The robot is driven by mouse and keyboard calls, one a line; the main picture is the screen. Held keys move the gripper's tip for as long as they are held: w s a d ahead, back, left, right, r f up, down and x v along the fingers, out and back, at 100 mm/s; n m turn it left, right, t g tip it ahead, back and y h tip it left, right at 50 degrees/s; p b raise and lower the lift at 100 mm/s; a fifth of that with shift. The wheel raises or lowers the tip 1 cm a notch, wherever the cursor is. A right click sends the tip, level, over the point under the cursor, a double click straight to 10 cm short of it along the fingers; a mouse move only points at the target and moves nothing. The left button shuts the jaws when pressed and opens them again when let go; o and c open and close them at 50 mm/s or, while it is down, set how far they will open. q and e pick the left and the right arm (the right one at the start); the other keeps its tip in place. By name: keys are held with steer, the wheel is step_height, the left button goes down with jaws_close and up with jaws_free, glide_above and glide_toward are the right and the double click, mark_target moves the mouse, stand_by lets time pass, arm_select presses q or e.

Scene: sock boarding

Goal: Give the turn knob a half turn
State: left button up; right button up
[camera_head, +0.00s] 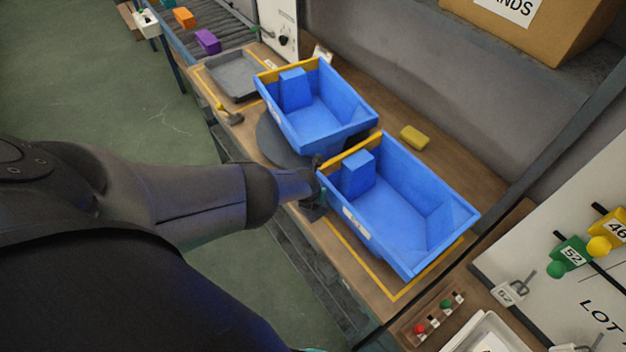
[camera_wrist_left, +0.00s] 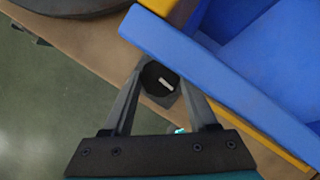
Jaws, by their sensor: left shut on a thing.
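The turn knob (camera_wrist_left: 159,79) is black and round with a white pointer mark, on a grey box at the table's front edge. In the left wrist view the mark lies near horizontal, tilting down to the right. My left gripper (camera_wrist_left: 160,84) has a finger on each side of the knob and is shut on it. In the head view my left gripper (camera_head: 314,190) is beside the near blue bin's left corner, and the knob is hidden there. My right gripper is not in view.
The near blue bin (camera_head: 360,226) stands close beside the left gripper. A second blue bin (camera_head: 325,140) stands on a dark round turntable (camera_head: 272,146). A yellow sponge (camera_head: 414,137) lies behind them. A grey tray (camera_head: 233,75) and a hammer-like tool (camera_head: 229,114) lie farther left.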

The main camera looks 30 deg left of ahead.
arm_select(q)
steer(key=o, duration=1.4)
steer(key=shift+m+b, duration=0.3)
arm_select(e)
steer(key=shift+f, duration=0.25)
